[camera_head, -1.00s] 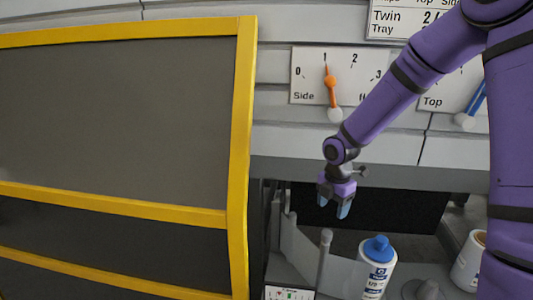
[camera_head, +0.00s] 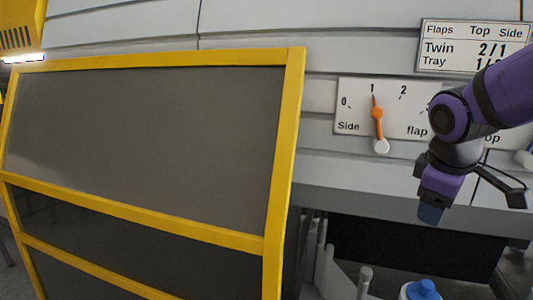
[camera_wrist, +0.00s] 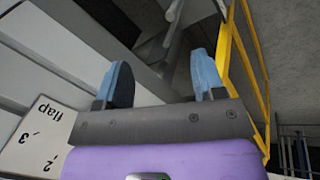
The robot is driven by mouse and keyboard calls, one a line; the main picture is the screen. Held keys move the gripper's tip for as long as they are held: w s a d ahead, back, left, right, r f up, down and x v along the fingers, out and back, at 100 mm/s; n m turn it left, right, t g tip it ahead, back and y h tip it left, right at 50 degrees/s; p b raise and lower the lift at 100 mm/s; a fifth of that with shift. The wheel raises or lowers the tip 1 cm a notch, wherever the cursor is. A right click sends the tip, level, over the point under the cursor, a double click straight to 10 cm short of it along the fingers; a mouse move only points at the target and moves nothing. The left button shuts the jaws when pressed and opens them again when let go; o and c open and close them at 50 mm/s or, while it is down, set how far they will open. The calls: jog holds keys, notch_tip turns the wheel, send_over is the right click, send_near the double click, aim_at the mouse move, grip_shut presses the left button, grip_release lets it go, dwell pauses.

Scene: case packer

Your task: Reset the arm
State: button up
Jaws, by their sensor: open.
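My purple arm reaches in from the right edge of the head view. My gripper (camera_head: 431,213) hangs pointing down in front of the grey machine wall, right of and below the side flap dial (camera_head: 360,108). In the wrist view, its two blue fingertips (camera_wrist: 163,82) are well apart with nothing between them. The dial's orange pointer (camera_head: 377,118) stands near 1, with a white knob at its lower end. Part of the dial plate also shows in the wrist view (camera_wrist: 45,135), upside down at the lower left.
A yellow-framed dark guard panel (camera_head: 268,245) fills the left of the head view. A bottle with a blue cap (camera_head: 422,290) stands below my gripper, mostly cut off. A flap settings sign (camera_head: 472,47) hangs above. A dark opening lies under the wall.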

jog(key=s+r+m+t+y, duration=0.2)
jog(key=s+r+m, duration=0.3)
jog(key=s+m, duration=0.3)
jog(key=s, duration=0.4)
jog(key=shift+s+a, duration=0.15)
jog(key=shift+r, duration=0.1)
jog(key=shift+c, duration=0.4)
dwell(1.2)
